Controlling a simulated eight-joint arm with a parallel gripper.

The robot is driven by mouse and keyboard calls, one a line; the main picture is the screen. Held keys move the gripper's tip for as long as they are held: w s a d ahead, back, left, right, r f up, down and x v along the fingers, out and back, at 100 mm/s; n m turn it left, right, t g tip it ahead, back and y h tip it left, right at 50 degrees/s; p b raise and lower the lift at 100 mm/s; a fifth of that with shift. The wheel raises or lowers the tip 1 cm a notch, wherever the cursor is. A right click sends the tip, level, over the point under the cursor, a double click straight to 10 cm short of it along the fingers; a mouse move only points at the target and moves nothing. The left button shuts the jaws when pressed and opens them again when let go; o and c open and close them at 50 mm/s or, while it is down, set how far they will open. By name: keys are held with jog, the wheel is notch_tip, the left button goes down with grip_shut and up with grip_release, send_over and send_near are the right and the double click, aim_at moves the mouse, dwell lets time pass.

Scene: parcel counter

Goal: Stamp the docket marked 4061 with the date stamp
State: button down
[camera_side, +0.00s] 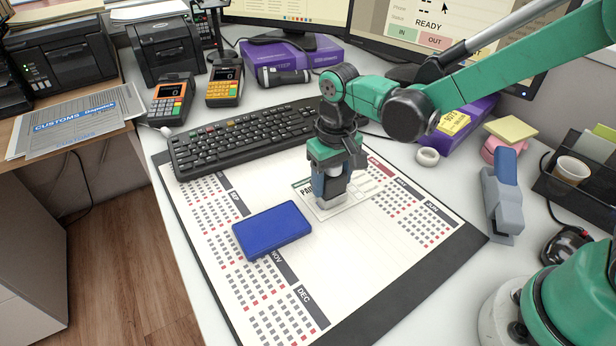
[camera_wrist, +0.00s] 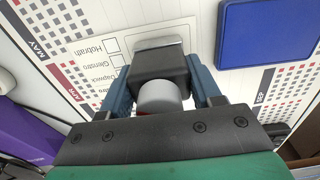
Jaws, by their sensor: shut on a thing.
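My gripper (camera_side: 331,190) points down over the desk mat and is shut on the date stamp (camera_wrist: 158,66), a black block with a grey knob and a pale base plate. Most of the stamp is hidden by the fingers in the side view. A white docket (camera_side: 357,198) with printed text lies on the mat under the stamp; it also shows in the wrist view (camera_wrist: 113,45). The stamp's lower end is at or just above the docket; I cannot tell if they touch. The docket's number is not readable.
A blue flat box (camera_side: 272,230) lies on the calendar mat (camera_side: 375,265), left of my gripper. A keyboard (camera_side: 245,138) is behind. A blue-grey stapler (camera_side: 503,195), a tape roll (camera_side: 428,156) and a dark organiser (camera_side: 580,185) stand right. The mat's front is clear.

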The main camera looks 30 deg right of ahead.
jog(key=shift+r, duration=2.9)
